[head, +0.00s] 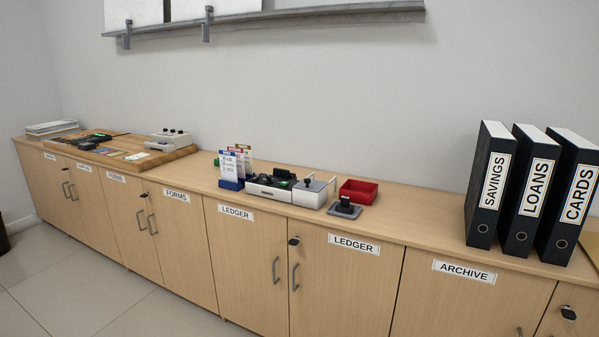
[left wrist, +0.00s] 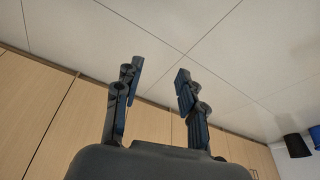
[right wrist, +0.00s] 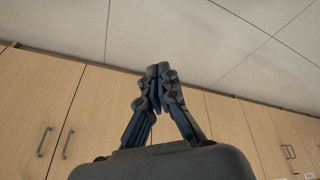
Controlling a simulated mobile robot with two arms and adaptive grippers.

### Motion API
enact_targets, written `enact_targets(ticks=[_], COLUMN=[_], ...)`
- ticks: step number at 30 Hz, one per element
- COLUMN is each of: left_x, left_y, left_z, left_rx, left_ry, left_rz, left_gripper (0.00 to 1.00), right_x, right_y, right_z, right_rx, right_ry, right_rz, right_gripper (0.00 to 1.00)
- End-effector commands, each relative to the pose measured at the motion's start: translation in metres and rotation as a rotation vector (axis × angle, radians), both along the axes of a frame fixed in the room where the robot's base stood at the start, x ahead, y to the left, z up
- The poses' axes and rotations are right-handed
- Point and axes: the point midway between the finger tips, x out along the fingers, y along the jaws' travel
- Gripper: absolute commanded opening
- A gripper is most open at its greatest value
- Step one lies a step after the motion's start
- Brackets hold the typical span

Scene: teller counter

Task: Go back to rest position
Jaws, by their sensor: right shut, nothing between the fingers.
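Neither gripper shows in the head view. In the left wrist view my left gripper (left wrist: 157,85) is open, its two dark fingers spread apart with nothing between them. Floor tiles and cabinet doors lie behind it. In the right wrist view my right gripper (right wrist: 158,72) is shut and empty, its fingertips meeting. Floor tiles and cabinet doors also lie behind it. Both grippers appear clear of the cabinets, though the exact distance cannot be told.
A long wooden counter (head: 418,228) runs along the wall. Binders (head: 490,190) stand at its right, a red tray (head: 358,191) and card holder (head: 232,183) in the middle, and a wooden board (head: 180,154) at left. A grey shelf (head: 300,14) hangs above. Floor (head: 90,290) in front is clear.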

Motion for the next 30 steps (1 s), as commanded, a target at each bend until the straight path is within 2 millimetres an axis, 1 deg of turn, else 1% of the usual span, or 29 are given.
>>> enact_targets(ticks=[1, 3, 4, 13, 17, 20, 23, 26, 27, 29, 30], left_x=[0.000, 0.000, 0.001, 0.005, 0.003, -0.002, -0.013, -0.034, -0.044, -0.062, -0.075], left_y=[0.000, 0.000, 0.000, -0.002, -0.002, -0.002, 0.000, 0.002, 0.004, 0.006, 0.008], left_z=[0.000, 0.000, -0.001, -0.037, -0.056, -0.074, -0.094, -0.117, -0.126, -0.138, -0.144], left_rx=[0.000, 0.000, 0.000, 0.002, 0.002, 0.004, 0.006, 0.009, 0.010, 0.011, 0.012], left_ry=[0.000, 0.000, 0.005, 0.032, 0.049, 0.065, 0.083, 0.107, 0.116, 0.130, 0.140], left_rz=[0.000, 0.000, 0.000, -0.004, -0.007, -0.009, -0.012, -0.017, -0.019, -0.022, -0.024], left_gripper=[0.40, 0.40, 0.40, 0.40, 0.40, 0.40, 0.40, 0.40, 0.40, 0.40, 0.40], right_x=[-0.009, -0.021, -0.021, -0.014, -0.016, -0.022, -0.033, -0.053, -0.064, -0.081, -0.094], right_y=[0.010, 0.021, 0.020, 0.020, 0.020, 0.020, 0.018, 0.015, 0.014, 0.011, 0.009], right_z=[0.005, 0.012, 0.011, -0.027, -0.046, -0.063, -0.084, -0.107, -0.116, -0.128, -0.134], right_rx=[0.026, 0.055, 0.052, 0.046, 0.044, 0.043, 0.039, 0.036, 0.035, 0.033, 0.031], right_ry=[0.024, 0.062, 0.071, 0.095, 0.110, 0.126, 0.144, 0.168, 0.178, 0.190, 0.201], right_rz=[-0.014, -0.034, -0.036, -0.028, -0.026, -0.024, -0.021, -0.017, -0.016, -0.012, -0.010], right_gripper=[0.00, 0.00, 0.00, 0.00, 0.00, 0.00, 0.00, 0.00, 0.00, 0.00, 0.00])
